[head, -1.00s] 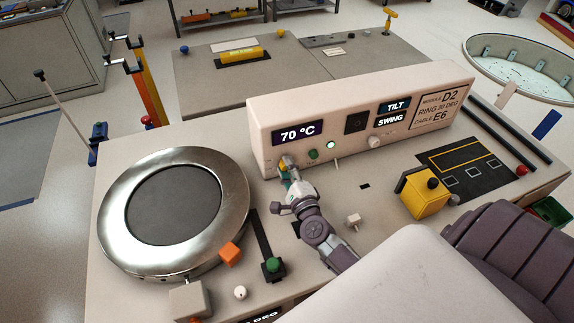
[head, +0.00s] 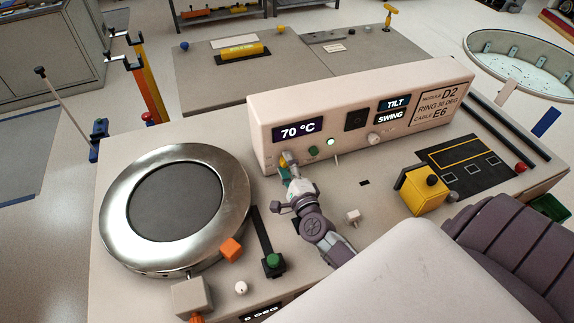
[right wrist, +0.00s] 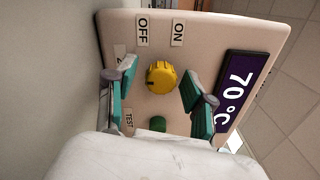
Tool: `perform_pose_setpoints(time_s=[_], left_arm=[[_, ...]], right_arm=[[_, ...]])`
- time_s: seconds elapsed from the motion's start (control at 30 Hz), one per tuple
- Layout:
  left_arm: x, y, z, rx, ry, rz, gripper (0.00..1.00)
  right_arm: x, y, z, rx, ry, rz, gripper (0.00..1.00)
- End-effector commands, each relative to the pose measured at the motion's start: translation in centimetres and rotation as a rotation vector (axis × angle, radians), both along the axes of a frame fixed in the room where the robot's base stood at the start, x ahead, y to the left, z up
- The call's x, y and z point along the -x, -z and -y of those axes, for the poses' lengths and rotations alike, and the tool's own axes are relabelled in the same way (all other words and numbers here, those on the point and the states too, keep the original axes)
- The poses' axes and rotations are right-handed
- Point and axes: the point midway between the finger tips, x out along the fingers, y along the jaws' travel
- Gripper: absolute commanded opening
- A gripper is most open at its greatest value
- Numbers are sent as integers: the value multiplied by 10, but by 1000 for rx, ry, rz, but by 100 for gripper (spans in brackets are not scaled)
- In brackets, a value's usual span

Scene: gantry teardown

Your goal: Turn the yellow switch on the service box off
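The service box (head: 350,110) is a long cream housing with a display reading 70 °C (head: 297,130). Which label the knob points to is unclear. My left gripper is out of view.
A green button (right wrist: 158,124) sits beside the knob, near a TEST label. A large metal ring (head: 120,210) lies left on the bench. An orange block (head: 231,249), a green-topped control (head: 273,264) and a yellow block (head: 424,192) stand on the bench near my right arm.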

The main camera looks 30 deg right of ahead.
Motion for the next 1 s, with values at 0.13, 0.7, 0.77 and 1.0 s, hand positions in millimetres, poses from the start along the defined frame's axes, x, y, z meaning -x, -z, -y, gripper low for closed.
perform_pose_setpoints(time_s=[0.13, 0.7, 0.77, 1.0], left_arm=[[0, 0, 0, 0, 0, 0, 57], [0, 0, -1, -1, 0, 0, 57], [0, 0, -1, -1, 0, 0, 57], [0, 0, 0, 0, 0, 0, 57]], right_arm=[[0, -1, 0, -1, 1, 2, 57], [70, 1, -16, -2, 0, -3, 57], [82, 1, -19, -1, 0, -3, 57], [112, 0, -27, 0, 0, -1, 57]])
